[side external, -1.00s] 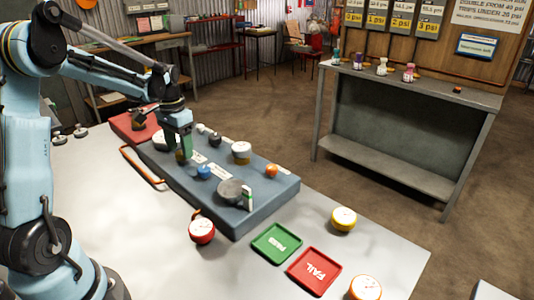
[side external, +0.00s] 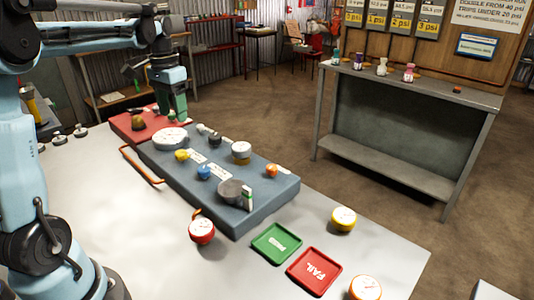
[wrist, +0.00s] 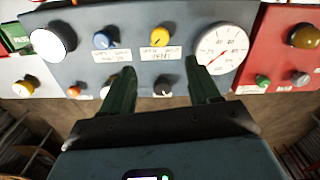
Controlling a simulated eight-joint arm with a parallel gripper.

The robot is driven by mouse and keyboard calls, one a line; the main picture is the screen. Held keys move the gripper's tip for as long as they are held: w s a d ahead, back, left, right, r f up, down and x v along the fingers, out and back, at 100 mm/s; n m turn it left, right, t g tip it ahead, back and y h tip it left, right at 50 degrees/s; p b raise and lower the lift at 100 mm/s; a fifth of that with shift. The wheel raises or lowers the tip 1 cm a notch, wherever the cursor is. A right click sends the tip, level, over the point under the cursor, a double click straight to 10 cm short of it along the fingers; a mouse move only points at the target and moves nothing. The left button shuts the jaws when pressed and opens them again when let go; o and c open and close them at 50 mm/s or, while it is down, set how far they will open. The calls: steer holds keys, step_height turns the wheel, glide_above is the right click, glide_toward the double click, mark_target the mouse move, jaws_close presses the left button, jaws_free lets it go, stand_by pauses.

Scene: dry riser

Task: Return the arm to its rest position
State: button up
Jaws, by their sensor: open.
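My gripper (side external: 172,104) hangs above the far end of the work table in the side external view, over the back edge of the red and grey panels. In the wrist view my gripper (wrist: 160,85) shows two green fingers spread apart with nothing between them. Below it lies the grey panel (side external: 258,205) with a large white dial gauge (side external: 170,138), a yellow knob (side external: 181,155) and a blue knob (side external: 204,172). The gauge also shows in the wrist view (wrist: 221,48), right of the fingers. My gripper appears clear of the panel.
A red panel (side external: 118,122) adjoins the grey one. A green tray (side external: 283,243), a red FAIL tray (side external: 314,271), a red gauge (side external: 202,230) and yellow gauges (side external: 344,219) are on the white table (side external: 120,210). A bench (side external: 410,88) stands apart at right.

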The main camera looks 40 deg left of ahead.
steer(key=s+d+f+t, duration=0.1)
steer(key=s+d+t, duration=0.1)
steer(key=d, duration=0.5)
steer(key=s+d+f+m+t, duration=0.1)
steer(key=s+d+f+t, duration=0.1)
steer(key=d, duration=0.6)
steer(key=s+d+f+t, duration=0.1)
steer(key=s+d+t, duration=0.2)
steer(key=d, duration=0.5)
steer(key=shift+f+m, duration=0.3)
steer(key=shift+f, duration=0.05)
